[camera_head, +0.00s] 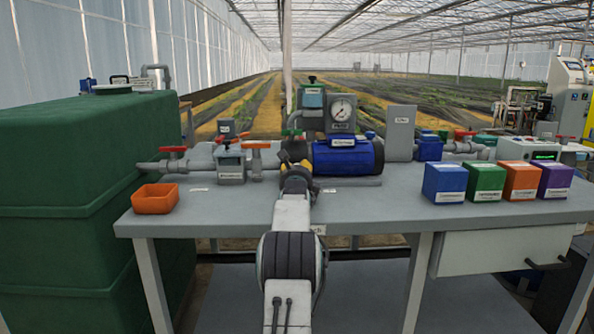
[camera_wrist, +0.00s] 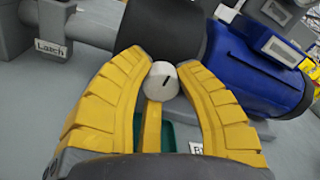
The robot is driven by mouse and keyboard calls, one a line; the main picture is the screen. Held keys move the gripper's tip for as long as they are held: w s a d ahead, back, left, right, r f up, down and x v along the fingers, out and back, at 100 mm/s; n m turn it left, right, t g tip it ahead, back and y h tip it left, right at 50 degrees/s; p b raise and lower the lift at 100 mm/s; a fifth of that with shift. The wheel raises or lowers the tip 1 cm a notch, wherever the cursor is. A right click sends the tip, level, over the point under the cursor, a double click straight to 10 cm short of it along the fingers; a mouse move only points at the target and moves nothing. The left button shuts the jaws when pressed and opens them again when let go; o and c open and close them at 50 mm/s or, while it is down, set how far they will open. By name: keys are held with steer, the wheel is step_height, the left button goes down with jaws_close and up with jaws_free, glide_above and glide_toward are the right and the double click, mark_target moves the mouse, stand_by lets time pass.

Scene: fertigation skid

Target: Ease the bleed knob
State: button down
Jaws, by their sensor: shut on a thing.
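The bleed knob (camera_wrist: 164,80) is a small pale knob with a dark mark on its face, seen in the wrist view between the tips of my yellow-fingered gripper (camera_wrist: 165,72). Both fingers touch it from either side. It sits in front of a dark grey rounded housing (camera_wrist: 160,32) beside the blue pump motor (camera_wrist: 252,75). In the head view my gripper (camera_head: 294,166) is at the left end of the blue motor (camera_head: 347,157), and my arm hides the knob there.
A pressure gauge (camera_head: 342,109) stands above the motor. Red-handled valves (camera_head: 174,152) are to the left, with an orange tray (camera_head: 155,199) at the bench's front left. Blue, green, orange and purple boxes (camera_head: 445,184) stand at the right.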

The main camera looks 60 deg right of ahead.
steer(key=shift+r, duration=0.1)
steer(key=shift+n, duration=2.8)
steer(key=shift+w+a+r, duration=0.1)
steer(key=c, duration=1.2)
jaws_free()
steer(key=shift+f+v, duration=0.15)
steer(key=shift+v, duration=2.85)
steer(key=shift+f+v, duration=0.1)
steer(key=shift+v, duration=2.85)
steer(key=shift+b, duration=0.3)
